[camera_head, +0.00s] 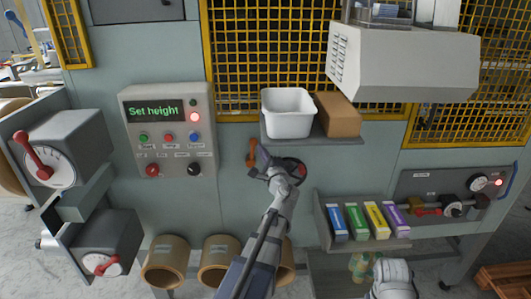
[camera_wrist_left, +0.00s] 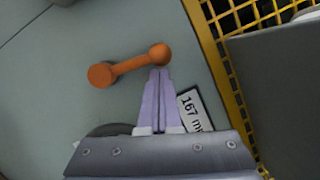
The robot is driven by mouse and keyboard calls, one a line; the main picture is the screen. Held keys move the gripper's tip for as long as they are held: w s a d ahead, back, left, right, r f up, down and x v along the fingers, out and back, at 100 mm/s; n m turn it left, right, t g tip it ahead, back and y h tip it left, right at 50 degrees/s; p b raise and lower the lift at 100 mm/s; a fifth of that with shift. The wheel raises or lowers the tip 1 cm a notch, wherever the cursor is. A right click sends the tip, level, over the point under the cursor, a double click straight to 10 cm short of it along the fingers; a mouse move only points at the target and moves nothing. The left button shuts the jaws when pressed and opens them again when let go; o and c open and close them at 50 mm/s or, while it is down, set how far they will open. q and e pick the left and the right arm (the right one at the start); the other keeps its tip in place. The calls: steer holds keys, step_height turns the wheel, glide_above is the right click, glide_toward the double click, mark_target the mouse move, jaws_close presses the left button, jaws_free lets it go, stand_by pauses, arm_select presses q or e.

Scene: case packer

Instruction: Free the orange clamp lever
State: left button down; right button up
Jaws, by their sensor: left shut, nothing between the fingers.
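The orange clamp lever (camera_head: 250,156) is on the grey machine front below the small shelf, just left of my left gripper. In the left wrist view the lever (camera_wrist_left: 130,66) runs from a round hub at the left to a ball end at the upper right. My left gripper (camera_head: 260,155) is shut and empty. In the wrist view its fingertips (camera_wrist_left: 160,71) are just below the ball end; whether they touch it I cannot tell. A part of my right arm shows at the bottom right; its gripper is out of view.
A dark handwheel (camera_head: 296,166) sits right beside my left wrist, partly hidden. Above are a shelf with a white bin (camera_head: 288,113) and a brown box (camera_head: 338,115). A control panel (camera_head: 169,140) reads "Set height".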

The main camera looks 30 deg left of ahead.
stand_by(0.3)
arm_select(q)
steer(key=shift+s+a+r+n+p, duration=0.15)
steer(key=shift+a+n+p, duration=0.05)
steer(key=shift+n+p, duration=0.2)
steer(key=shift+a+r, duration=0.1)
steer(key=shift+s+a+r+n+g+p, duration=0.2)
steer(key=shift+a+n+p, duration=0.1)
steer(key=shift+n+p, duration=0.25)
steer(key=shift+s+a+r+n+g+p, duration=0.2)
steer(key=shift+a+n+p, duration=0.05)
steer(key=shift+n+p, duration=0.3)
steer(key=shift+s+a+f+n+g+h+p, duration=0.2)
steer(key=shift+s+a+n+h+p, duration=0.3)
steer(key=shift+a+n, duration=0.55)
steer(key=shift+s+a+f+n+g+h+p, duration=0.1)
steer(key=shift+s+a+f+n+h+p, duration=0.2)
steer(key=shift+s+a+n+p, duration=0.7)
steer(key=shift+s+a+f+n+g+h, duration=0.15)
steer(key=shift+a+n+h, duration=0.45)
steer(key=shift+n, duration=0.95)
steer(key=shift+s+a, duration=0.1)
steer(key=shift+a, duration=0.05)
steer(key=shift+r, duration=0.1)
